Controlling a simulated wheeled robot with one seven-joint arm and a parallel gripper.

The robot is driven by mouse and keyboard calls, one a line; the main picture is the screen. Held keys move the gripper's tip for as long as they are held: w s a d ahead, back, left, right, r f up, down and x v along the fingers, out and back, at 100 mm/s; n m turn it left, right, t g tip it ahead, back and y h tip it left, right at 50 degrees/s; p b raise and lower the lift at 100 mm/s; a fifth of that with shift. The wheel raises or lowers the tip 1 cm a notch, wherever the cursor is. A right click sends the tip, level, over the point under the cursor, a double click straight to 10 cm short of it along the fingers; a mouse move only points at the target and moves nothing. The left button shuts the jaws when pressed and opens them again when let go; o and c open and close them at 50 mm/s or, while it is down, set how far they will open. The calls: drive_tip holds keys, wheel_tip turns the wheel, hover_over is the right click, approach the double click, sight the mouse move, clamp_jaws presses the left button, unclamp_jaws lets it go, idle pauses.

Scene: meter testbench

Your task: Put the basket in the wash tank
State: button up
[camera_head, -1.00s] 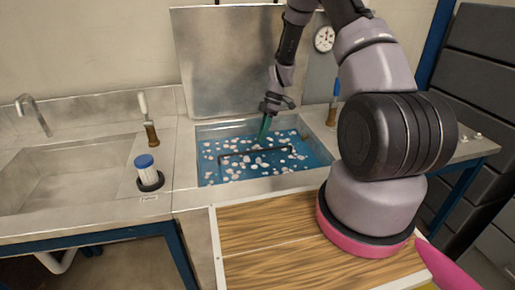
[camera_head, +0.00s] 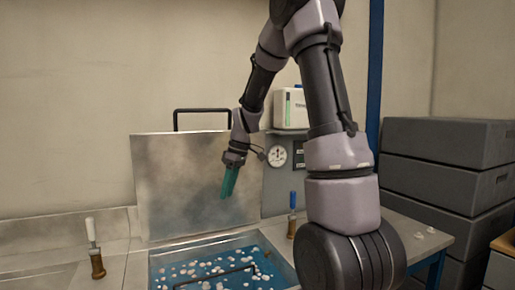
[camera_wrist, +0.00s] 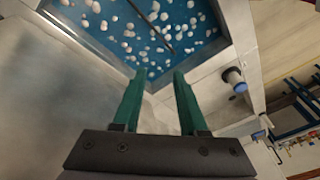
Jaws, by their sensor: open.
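The wash tank (camera_head: 200,241) is open and holds blue liquid dotted with pale foam. A dark bar (camera_head: 215,277), which looks like the basket's handle, shows across the liquid; it also shows in the wrist view (camera_wrist: 150,24). The basket's body is hidden under the liquid and foam. My gripper (camera_head: 224,197) has green fingers and is above the tank's back side, in front of the raised lid.
The steel lid (camera_head: 165,185) stands raised behind the tank, with a black handle (camera_head: 203,111) on top. A white-handled lever (camera_head: 93,248) and a blue-handled lever (camera_head: 292,215) flank the tank. A gauge (camera_head: 277,155) and grey crates (camera_head: 445,170) are to the right.

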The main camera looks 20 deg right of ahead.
drive_tip(key=s+d+r+m+t+h, duration=0.1)
drive_tip(key=s+r+m+t, duration=0.5)
drive_tip(key=s+r+m, duration=0.7)
drive_tip(key=s+r, duration=0.3)
drive_tip(key=s, duration=0.5)
drive_tip(key=shift+s+r+t, duration=0.15)
drive_tip(key=shift+r+t, duration=0.15)
drive_tip(key=shift+r, duration=0.05)
drive_tip(key=shift+o, duration=0.3)
drive_tip(key=shift+d, duration=0.1)
